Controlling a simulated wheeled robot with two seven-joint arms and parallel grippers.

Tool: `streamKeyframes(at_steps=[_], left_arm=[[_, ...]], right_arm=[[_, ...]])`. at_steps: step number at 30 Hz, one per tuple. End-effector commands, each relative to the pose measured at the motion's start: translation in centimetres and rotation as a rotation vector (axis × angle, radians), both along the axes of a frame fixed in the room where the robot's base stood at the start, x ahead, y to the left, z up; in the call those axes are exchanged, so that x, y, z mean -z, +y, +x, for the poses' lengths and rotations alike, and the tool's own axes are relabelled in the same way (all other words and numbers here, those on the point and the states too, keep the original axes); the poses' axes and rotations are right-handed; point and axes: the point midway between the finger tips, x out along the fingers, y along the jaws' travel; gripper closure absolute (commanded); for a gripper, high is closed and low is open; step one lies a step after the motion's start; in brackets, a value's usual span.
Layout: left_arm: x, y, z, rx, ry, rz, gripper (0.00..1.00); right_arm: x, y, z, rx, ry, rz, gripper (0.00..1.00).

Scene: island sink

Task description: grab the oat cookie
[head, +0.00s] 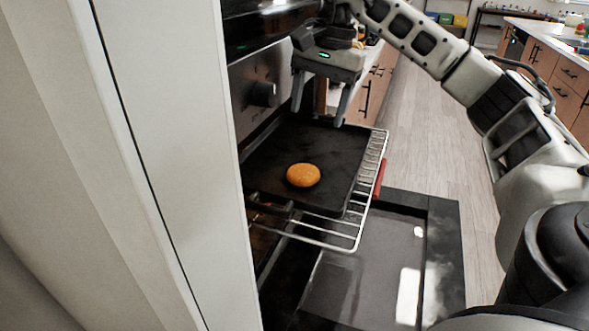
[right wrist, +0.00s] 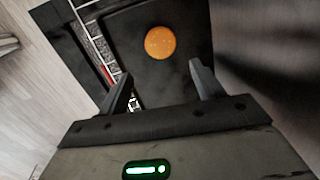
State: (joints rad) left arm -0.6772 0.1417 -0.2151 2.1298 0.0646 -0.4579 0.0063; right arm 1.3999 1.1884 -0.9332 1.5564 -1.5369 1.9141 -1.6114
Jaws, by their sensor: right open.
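The oat cookie (head: 303,175) is round and golden brown. It lies flat on a dark baking tray (head: 270,152) that rests on a pulled-out oven rack. My right gripper (head: 318,115) is open and empty above the tray's far edge, beyond the cookie and apart from it. In the right wrist view the cookie (right wrist: 160,43) shows ahead of the two spread fingertips (right wrist: 160,82), roughly midway between them. My left gripper is not in view.
The wire rack (head: 362,190) sticks out of the oven above the lowered oven door (head: 355,265). A white panel (head: 165,150) stands close on the left. The oven front with a knob (head: 263,93) rises behind the tray. Open floor (head: 420,150) lies to the right.

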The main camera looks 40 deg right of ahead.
Motion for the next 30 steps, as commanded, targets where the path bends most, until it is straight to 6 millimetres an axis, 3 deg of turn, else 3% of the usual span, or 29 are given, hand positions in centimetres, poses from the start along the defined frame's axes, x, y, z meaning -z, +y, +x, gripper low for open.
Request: streamKeyframes(at_steps=[3,9,17,24,30], left_arm=[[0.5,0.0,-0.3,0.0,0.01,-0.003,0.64],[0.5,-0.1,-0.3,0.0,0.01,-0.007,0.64],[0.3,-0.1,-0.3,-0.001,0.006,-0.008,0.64],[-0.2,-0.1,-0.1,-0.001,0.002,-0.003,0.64],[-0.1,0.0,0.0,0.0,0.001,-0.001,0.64]], right_arm=[[2.9,0.4,0.2,0.0,0.005,0.0,0.34],[6.6,0.9,0.6,0.0,0.004,0.001,0.34],[8.6,1.2,0.8,0.0,0.002,0.002,0.34],[11.9,1.2,1.5,0.0,0.003,0.002,0.34],[13.4,1.4,1.7,0.0,0.001,0.003,0.34]])
